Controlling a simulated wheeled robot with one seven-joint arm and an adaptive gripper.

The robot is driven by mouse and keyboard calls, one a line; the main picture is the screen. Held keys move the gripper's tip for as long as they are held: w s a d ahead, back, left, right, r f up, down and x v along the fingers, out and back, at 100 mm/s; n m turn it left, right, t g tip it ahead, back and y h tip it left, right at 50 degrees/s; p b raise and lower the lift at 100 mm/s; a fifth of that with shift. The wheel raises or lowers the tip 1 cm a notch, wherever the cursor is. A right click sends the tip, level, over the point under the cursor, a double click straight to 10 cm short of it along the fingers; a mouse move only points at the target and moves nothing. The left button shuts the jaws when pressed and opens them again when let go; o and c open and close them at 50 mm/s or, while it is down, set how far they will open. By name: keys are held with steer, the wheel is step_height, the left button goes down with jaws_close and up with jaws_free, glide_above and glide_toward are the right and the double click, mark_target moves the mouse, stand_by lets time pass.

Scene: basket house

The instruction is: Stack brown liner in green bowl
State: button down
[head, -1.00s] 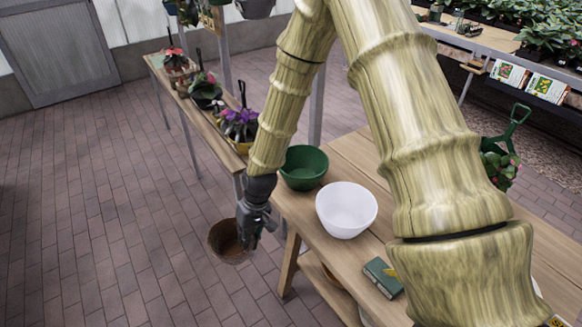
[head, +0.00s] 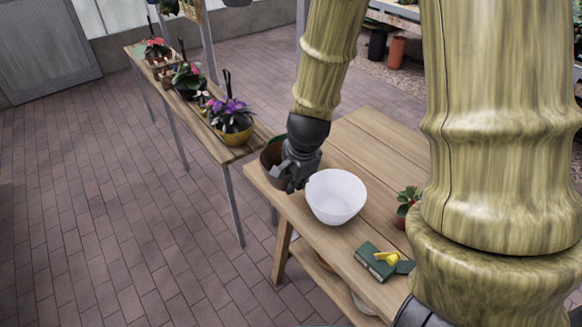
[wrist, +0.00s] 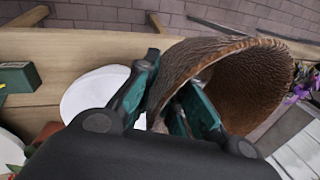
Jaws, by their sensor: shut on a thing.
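The brown liner (head: 271,157) is a rough, woven, open-topped cup. My gripper (head: 292,180) is shut on its wall, above the left end of the wooden table. In the wrist view the liner (wrist: 255,88) is large and tilted, with its opening turned to the right, and one teal finger lies on each side of its wall. The green bowl cannot be made out now; my gripper and the liner cover the place where it stood, left of the white bowl (head: 336,197). The gap between liner and green bowl cannot be judged.
The white bowl stands close to the right of my gripper. A green box (head: 374,262) with a yellow item lies near the table's front edge. A plant bench (head: 190,110) with several potted flowers is at left. The table planks (head: 375,140) behind the white bowl are clear.

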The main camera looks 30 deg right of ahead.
steer(key=shift+s+d+r+m, duration=0.2)
steer(key=shift+d+r+m, duration=0.05)
steer(key=shift+d+m, duration=0.05)
steer(key=shift+w+d+r, duration=0.1)
steer(key=shift+w+d, duration=0.05)
steer(key=shift+d, duration=0.05)
steer(key=w+d+f+p, duration=0.1)
steer(key=w+d, duration=0.2)
steer(key=w, duration=0.1)
steer(key=w+d+f+p, duration=0.2)
steer(key=w+d, duration=0.1)
steer(key=w, duration=0.1)
steer(key=w+d+f+p, duration=0.2)
steer(key=w, duration=0.2)
steer(key=shift+w+d+f, duration=0.1)
steer(key=shift+w+d, duration=0.25)
steer(key=shift+d, duration=0.05)
steer(key=shift+f, duration=0.35)
steer(key=shift+f, duration=0.25)
